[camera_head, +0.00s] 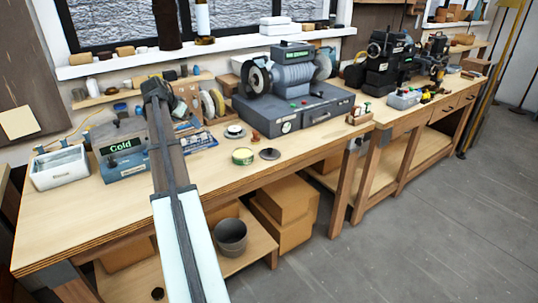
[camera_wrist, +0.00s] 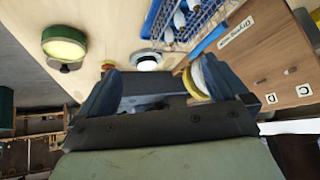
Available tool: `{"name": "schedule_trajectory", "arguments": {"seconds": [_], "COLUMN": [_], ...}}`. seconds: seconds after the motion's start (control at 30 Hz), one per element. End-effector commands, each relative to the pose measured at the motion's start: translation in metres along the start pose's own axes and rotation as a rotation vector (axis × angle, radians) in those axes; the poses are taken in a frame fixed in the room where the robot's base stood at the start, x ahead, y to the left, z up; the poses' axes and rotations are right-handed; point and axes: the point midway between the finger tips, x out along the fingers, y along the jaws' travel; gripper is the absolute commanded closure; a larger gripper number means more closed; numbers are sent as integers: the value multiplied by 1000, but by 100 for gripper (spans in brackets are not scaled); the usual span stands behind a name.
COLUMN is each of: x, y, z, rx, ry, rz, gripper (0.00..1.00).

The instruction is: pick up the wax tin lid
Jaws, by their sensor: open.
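The wax tin lid (camera_head: 269,154) is a flat dark disc lying on the bench, just right of the open green wax tin (camera_head: 243,156). In the wrist view the tin (camera_wrist: 65,43) shows its pale yellow wax at the upper left. A dark piece beside it, partly hidden by the tin, looks like the lid (camera_wrist: 70,67). My gripper (camera_head: 155,88) is above the back left of the bench, well left of the lid and apart from it. In the wrist view my gripper (camera_wrist: 160,82) has its fingers spread, with nothing held between them.
A small dish (camera_head: 235,132) and reddish-brown pieces (camera_head: 255,136) stand behind the tin and lid. A grey grinder (camera_head: 291,76) sits on a drawer base behind. The "Gold" box (camera_head: 123,150) and a white tray (camera_head: 60,168) are left. Bare bench lies in front of the lid.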

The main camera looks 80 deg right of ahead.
Motion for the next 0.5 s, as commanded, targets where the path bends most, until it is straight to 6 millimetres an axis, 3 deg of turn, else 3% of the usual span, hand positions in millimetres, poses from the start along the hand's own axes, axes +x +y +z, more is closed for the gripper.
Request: {"name": "schedule_trajectory", "arguments": {"seconds": [0.03, 0.3, 0.5], "x": [10, 45, 58], "y": [24, 139, 207], "z": [-13, -60, -80], "rx": [42, 244, 363], "ry": [-18, -120, -180], "rz": [33, 188, 272], "gripper": [0, 0, 0]}}
